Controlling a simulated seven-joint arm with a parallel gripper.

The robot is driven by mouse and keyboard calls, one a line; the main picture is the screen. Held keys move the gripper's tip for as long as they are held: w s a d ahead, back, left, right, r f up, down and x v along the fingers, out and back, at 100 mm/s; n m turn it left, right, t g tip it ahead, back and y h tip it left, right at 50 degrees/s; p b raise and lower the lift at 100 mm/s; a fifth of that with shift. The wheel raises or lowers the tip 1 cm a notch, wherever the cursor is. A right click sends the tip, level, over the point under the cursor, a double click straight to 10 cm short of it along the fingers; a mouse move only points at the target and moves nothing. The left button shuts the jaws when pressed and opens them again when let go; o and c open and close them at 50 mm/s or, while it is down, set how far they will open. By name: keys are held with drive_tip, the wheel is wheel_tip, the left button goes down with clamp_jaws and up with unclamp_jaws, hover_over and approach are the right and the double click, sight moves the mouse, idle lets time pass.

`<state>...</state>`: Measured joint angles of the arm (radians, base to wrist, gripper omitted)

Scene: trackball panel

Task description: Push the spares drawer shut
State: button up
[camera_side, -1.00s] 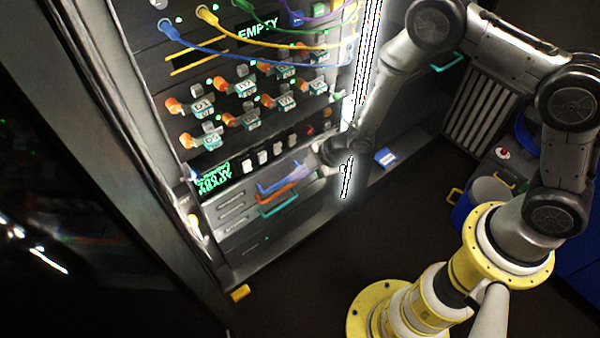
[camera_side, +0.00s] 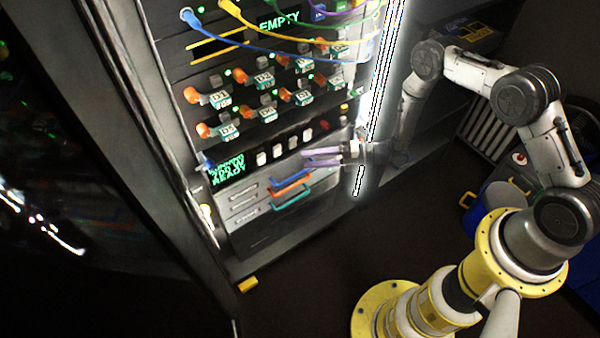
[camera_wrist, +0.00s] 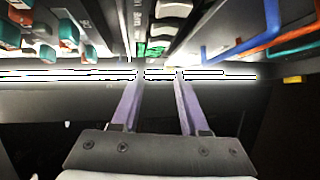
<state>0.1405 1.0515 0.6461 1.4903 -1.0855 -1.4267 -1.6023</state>
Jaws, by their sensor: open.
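A stack of drawers sits low in the rack, with a blue handle (camera_side: 291,177), an orange handle (camera_side: 291,188) and a teal handle (camera_side: 294,199). I cannot read which is the spares drawer (camera_side: 245,202), nor tell how far any drawer stands out. My gripper (camera_side: 305,158) is open and empty, its purple fingers just above and right of the blue handle, in front of the row of switches. In the wrist view my gripper (camera_wrist: 160,76) points at the panel. The blue handle (camera_wrist: 235,43), orange handle (camera_wrist: 262,35) and teal handle (camera_wrist: 298,35) lie to its right, apart from the fingers.
A green-lit display (camera_side: 228,170) and white switches (camera_side: 277,151) sit above the drawers. Orange-ended connectors (camera_side: 240,76) and looping cables (camera_side: 270,55) fill the upper panel. A bright vertical strip (camera_side: 380,75) borders the rack on the right. The dark floor in front is open.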

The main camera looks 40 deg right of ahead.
sight(300, 173)
drive_tip(key=s+d+f+m+t+h, duration=0.1)
drive_tip(key=s+d+f+m+t, duration=0.15)
drive_tip(key=s+d+f, duration=0.45)
drive_tip(key=shift+m, duration=0.45)
drive_tip(key=w+a+f, duration=0.1)
drive_tip(key=w+a, duration=0.1)
drive_tip(key=w, duration=0.2)
drive_tip(key=w+a+f, duration=0.1)
drive_tip(key=w+a, duration=0.2)
drive_tip(key=w, duration=0.1)
drive_tip(key=w+a+f, duration=0.2)
drive_tip(key=w+a, duration=0.1)
drive_tip(key=shift+w, duration=0.4)
clamp_jaws()
